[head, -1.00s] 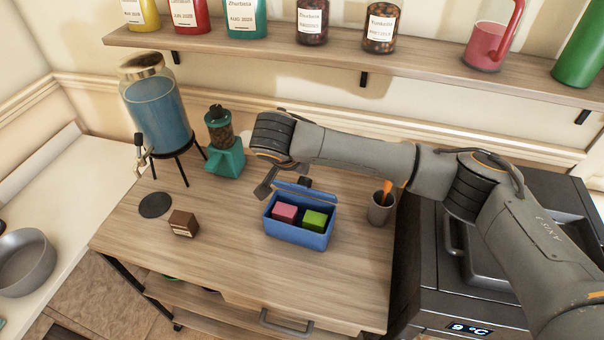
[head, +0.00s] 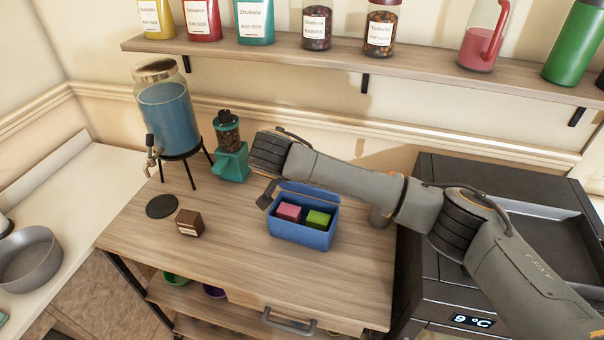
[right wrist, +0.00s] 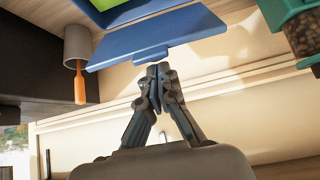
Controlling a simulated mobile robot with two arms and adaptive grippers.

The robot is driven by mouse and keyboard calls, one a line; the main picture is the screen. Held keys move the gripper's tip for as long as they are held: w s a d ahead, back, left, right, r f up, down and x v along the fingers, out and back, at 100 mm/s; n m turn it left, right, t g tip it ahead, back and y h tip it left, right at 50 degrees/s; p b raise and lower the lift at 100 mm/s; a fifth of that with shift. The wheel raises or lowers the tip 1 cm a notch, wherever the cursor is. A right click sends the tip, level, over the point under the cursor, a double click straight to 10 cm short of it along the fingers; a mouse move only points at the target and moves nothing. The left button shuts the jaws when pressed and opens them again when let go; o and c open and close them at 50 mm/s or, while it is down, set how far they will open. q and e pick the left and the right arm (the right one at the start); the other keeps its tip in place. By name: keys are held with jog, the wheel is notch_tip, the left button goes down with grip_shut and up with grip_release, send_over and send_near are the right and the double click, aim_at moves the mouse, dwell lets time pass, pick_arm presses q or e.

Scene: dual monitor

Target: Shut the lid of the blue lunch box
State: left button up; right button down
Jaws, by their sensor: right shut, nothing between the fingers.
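The blue lunch box (head: 302,236) stands on the wooden table with its lid (head: 310,190) raised at the back. A pink block (head: 289,211) and a green block (head: 318,219) sit inside it. In the right wrist view the lid (right wrist: 160,38) is a blue panel with a small latch tab at its edge. My right gripper (right wrist: 155,74) is shut and empty, its tips close to that tab; I cannot tell if they touch. In the head view my right arm hides the fingertips. My left gripper is not in view.
A grey cup (right wrist: 77,48) with an orange-handled tool stands near the box, mostly behind my arm in the head view. A brown box (head: 189,223), a teal grinder (head: 231,163) and a blue-filled dispenser (head: 167,120) stand to the left. The table front is clear.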

jog(key=shift+s+r, duration=0.1)
jog(key=shift+s, duration=0.05)
jog(key=shift+s+a, duration=0.1)
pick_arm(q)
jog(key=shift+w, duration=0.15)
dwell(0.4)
